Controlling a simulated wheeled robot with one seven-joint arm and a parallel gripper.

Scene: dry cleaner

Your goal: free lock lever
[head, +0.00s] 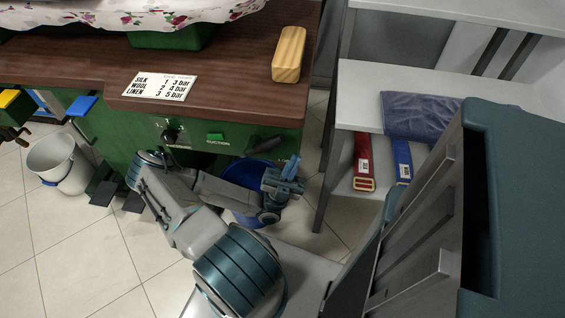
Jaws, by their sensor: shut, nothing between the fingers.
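The lock lever (266,145) is a dark handle on the green front panel of the pressing table, near its right end. It lies aslant, with its right end higher. A white label below it is partly hidden, so I cannot read it fully. My gripper (291,169) is shut and empty, with its blue fingers pointing up, just below and to the right of the lever. I cannot tell from this view whether the fingers touch the panel or the lever.
The same panel (215,151) carries a black knob (170,135) and a green suction switch (215,137). A blue bucket (252,176) stands behind my arm. A shelf unit (365,95) with folded cloth and belts stands right. A wooden block (289,54) lies on the tabletop.

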